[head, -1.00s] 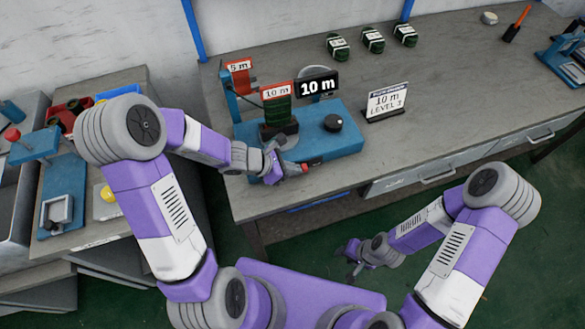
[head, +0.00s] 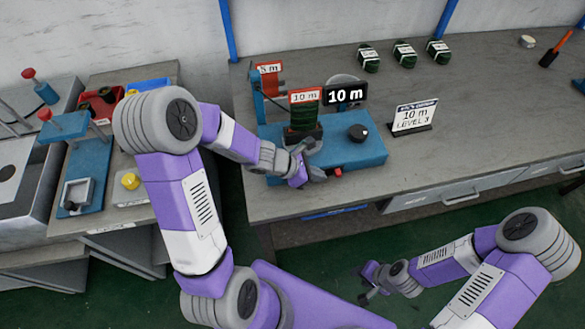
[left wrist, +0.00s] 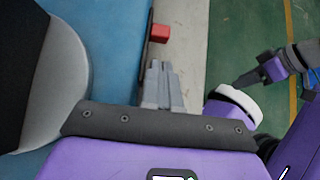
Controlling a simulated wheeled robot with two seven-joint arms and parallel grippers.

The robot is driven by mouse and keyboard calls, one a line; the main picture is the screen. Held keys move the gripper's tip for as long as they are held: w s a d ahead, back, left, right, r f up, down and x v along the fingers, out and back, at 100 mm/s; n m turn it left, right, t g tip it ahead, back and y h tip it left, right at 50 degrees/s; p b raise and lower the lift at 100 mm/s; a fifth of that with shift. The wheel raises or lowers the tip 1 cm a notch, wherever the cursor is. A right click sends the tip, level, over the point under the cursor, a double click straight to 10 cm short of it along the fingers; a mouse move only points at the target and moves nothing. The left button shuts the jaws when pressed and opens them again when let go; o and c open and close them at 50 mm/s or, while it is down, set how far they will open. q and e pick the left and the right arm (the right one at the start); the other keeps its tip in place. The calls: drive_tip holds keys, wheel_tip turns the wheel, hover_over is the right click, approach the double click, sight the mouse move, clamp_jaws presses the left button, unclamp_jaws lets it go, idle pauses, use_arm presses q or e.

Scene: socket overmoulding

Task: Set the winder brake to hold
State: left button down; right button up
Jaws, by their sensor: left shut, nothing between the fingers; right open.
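The winder has a blue base (head: 345,152) on the bench, with a black knob (head: 357,132) and a green spool. A small red piece (head: 337,171) shows at its front edge; it also shows as a red block in the left wrist view (left wrist: 159,33). I cannot tell for sure that it is the brake, nor its setting. My left gripper (head: 319,173) is at that front edge, just left of the red piece. In the left wrist view its fingers (left wrist: 162,80) are shut and empty, slightly apart from the block. My right gripper (head: 362,285) is open, low over the floor.
Several green wrapped coils (head: 404,54) lie at the back. A side bench (head: 90,165) with blue fixtures is at left. The bench right of the card is mostly clear.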

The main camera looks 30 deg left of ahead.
use_arm(q)
drive_tip(key=p+v, duration=0.5)
drive_tip(key=v, duration=0.5)
drive_tip(key=shift+s+a, duration=0.3)
drive_tip(key=shift+a, duration=0.1)
